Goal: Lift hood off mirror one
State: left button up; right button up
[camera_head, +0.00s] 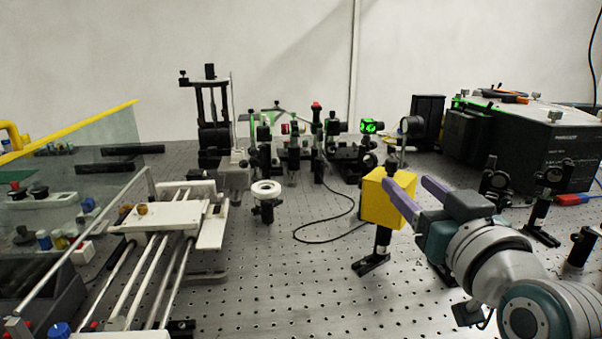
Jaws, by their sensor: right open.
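The hood is most likely the yellow box (374,203) right of centre, sitting upright on a black post (383,239) with a foot on the bench. A small black knob (391,166) stands at its top. Any mirror inside is hidden. My right gripper (407,182) comes in from the right with two purple fingers spread apart. The nearer finger overlaps the box's right side in the picture; the other is farther right and back. I cannot tell whether either finger touches the box. My left gripper is not in view.
The perforated bench (300,285) is clear in front of the box. A black cable (325,240) lies left of it. Optic mounts (540,205) stand right, beyond my arm. A large black instrument (550,150) is at back right; a white railed stage (170,215) is left.

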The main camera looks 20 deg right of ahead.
aim_at(394, 169)
jog(key=b+x, duration=0.1)
jog(key=x, duration=0.6)
jog(key=shift+w, duration=0.3)
jog(key=shift+c, duration=0.2)
grip_shut()
